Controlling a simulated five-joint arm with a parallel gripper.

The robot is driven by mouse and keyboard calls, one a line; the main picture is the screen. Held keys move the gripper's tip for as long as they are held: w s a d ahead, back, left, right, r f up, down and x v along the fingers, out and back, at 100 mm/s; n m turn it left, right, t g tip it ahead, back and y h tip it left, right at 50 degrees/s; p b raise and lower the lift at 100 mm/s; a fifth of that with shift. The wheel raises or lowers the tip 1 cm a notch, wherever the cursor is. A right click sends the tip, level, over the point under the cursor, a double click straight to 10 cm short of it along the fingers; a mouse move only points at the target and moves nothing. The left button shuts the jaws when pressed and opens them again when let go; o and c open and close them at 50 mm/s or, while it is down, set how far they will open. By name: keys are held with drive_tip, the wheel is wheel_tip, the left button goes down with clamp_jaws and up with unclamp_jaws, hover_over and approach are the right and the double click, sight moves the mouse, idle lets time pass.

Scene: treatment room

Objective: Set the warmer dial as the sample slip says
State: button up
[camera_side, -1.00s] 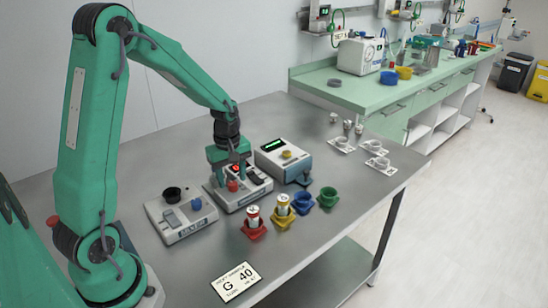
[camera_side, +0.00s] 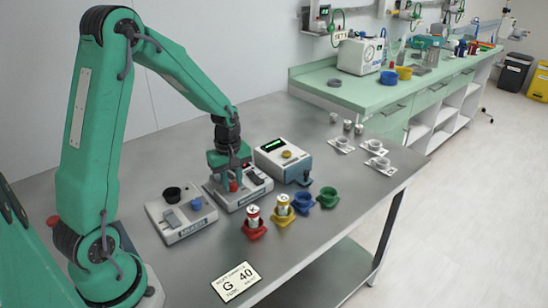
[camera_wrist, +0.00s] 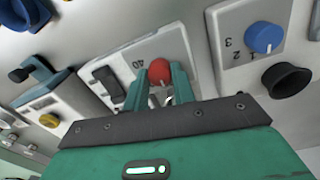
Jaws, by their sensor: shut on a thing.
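The sample slip (camera_side: 236,284) lies flat at the table's front edge and reads "G 40" in large print; its smaller lines are hard to read. The warmer (camera_side: 241,199) is the middle white device on the table. Its red dial (camera_wrist: 159,71) shows in the wrist view with a "40" printed beside it. My gripper (camera_wrist: 160,84) points down over the warmer, with its two green fingers shut on the dial's sides. In the side view my gripper hides part of the warmer's top. I cannot tell the dial's exact setting.
A device with a blue dial (camera_wrist: 265,37) and black cup (camera_wrist: 286,80) stands beside the warmer. A device with a yellow knob (camera_side: 287,154) stands on its other side. Red, yellow, blue and green holders (camera_side: 328,197) stand in front; two hold vials.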

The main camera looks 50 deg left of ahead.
drive_tip(key=m, duration=0.7)
drive_tip(key=shift+a, duration=0.1)
drive_tip(key=m, duration=1.6)
drive_tip(key=shift+m, duration=0.3)
idle(0.4)
